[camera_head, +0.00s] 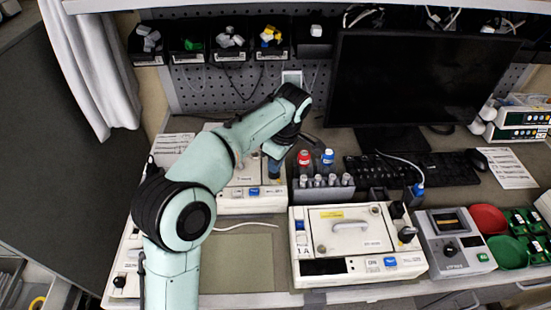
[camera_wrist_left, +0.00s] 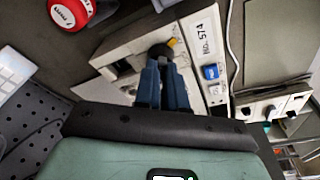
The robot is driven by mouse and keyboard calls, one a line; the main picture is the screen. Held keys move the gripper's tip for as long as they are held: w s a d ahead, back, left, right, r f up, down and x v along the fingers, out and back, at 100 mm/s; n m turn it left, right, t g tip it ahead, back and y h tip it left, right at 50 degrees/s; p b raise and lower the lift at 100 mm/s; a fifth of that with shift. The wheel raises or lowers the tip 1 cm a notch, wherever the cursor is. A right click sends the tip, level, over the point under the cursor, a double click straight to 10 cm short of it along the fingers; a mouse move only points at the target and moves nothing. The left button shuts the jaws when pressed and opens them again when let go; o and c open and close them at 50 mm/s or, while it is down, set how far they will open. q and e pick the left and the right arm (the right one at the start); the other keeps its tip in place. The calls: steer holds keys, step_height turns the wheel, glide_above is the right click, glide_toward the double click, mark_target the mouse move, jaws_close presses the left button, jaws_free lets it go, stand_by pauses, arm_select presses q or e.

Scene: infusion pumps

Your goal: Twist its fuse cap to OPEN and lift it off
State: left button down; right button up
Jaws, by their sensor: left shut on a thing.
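A white pump (camera_head: 238,204) labelled NO. 574 stands at the back under my left arm, and it also fills the middle of the left wrist view (camera_wrist_left: 205,55). Its dark round fuse cap (camera_wrist_left: 157,52) has a yellow mark beside it. My left gripper (camera_head: 273,172) points down at the pump's back right corner. In the left wrist view its blue fingers (camera_wrist_left: 165,65) are shut on the fuse cap, which looks still seated at the pump. The cap is hidden in the head view. My right gripper is not in view.
A second white pump (camera_head: 325,268) with a handle stands at front right. A grey rack (camera_head: 320,192) of small cylinders and red-capped (camera_head: 304,158) and blue-capped (camera_head: 328,157) bottles stand close right of my gripper. A grey tester (camera_head: 455,240) is farther right. A bare mat (camera_head: 235,265) lies in front.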

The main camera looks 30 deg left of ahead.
arm_select(q)
steer(key=shift+n, duration=0.6)
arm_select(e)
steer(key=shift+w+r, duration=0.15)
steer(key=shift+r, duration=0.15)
arm_select(q)
steer(key=c, duration=1.1)
jaws_free()
step_height(320, 180, up, 6)
steer(key=p, duration=0.4)
steer(key=shift+w+r, duration=0.1)
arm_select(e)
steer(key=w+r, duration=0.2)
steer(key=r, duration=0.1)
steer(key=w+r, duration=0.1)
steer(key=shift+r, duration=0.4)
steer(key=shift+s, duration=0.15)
